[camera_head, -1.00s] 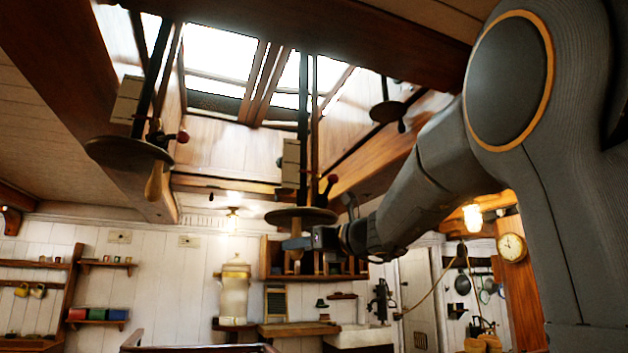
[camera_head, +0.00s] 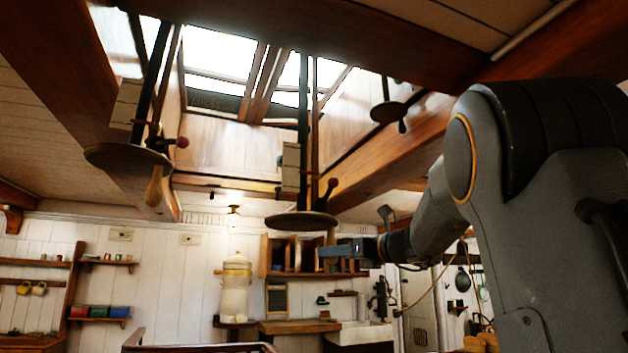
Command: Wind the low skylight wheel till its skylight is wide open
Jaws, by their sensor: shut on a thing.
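Three dark, flat wheels hang on rods under the skylight. The middle wheel (camera_head: 301,222) hangs lowest in the picture, with a wooden handle (camera_head: 331,237) pointing down from its right side. My gripper (camera_head: 328,250) is shut on that handle, just below the wheel's right rim; the jaws themselves are small and hard to make out. The skylight panes (camera_head: 222,52) (camera_head: 312,72) are bright, with a dark strip along their lower edge. I cannot tell how far each one stands open.
The left wheel (camera_head: 128,157) has a pale handle below and a red knob above. The right wheel (camera_head: 388,112) hangs farther back near a ceiling beam (camera_head: 400,150). Shelves (camera_head: 318,272), a cream urn (camera_head: 236,285) and a counter (camera_head: 300,327) stand along the far wall, behind the gripper.

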